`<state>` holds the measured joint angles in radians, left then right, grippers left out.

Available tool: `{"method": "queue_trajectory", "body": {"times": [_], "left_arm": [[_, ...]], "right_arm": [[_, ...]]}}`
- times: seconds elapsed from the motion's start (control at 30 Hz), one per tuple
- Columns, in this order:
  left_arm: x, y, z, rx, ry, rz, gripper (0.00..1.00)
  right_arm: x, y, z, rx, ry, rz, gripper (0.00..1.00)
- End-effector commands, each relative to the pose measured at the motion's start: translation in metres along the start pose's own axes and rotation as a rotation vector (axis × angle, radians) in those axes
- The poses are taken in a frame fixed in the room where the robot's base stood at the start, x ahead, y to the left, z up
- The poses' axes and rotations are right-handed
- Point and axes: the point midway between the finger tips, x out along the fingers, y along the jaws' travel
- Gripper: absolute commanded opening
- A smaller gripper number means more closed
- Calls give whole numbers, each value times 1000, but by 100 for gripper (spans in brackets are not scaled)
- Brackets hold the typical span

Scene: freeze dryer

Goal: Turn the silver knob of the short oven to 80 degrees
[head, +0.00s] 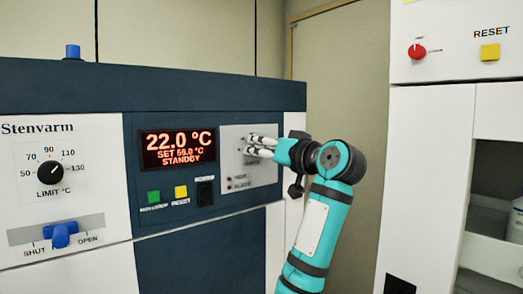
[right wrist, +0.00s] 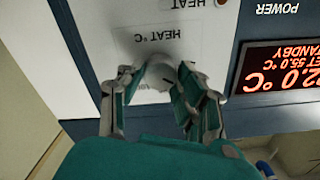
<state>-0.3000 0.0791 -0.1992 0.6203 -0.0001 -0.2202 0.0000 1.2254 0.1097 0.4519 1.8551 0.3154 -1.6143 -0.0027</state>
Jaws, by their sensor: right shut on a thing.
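The short oven (head: 200,240) is a dark blue and white cabinet marked Stenvarm. Its red display (head: 178,149) reads 22.0 °C and STANDBY, with a set value that looks like 55.0 °C. The silver knob (right wrist: 160,74) is on the light panel (head: 236,133), under the upside-down HEAT °C label in the right wrist view. My right gripper (head: 254,145) has its fingers on either side of the knob and is shut on it; it also shows in the right wrist view (right wrist: 158,85). The fingers hide the knob in the head view. My left gripper is not in view.
A black LIMIT dial (head: 50,172) and a blue SHUT/OPEN lever (head: 61,234) are at the left. Green (head: 153,197) and yellow (head: 181,192) buttons sit below the display.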

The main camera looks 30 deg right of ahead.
Motion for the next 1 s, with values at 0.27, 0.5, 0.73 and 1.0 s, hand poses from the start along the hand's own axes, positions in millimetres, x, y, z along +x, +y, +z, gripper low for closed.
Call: {"method": "queue_trajectory", "body": {"times": [0.27,0.5,0.73,1.0], "left_arm": [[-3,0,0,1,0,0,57],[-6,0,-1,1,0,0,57],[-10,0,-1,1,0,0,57],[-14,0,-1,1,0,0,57]], "right_arm": [[0,1,0,263,-2,1,2],[0,1,0,491,-1,0,2],[0,2,0,694,0,1,2],[0,3,1,873,-1,1,2]]}}
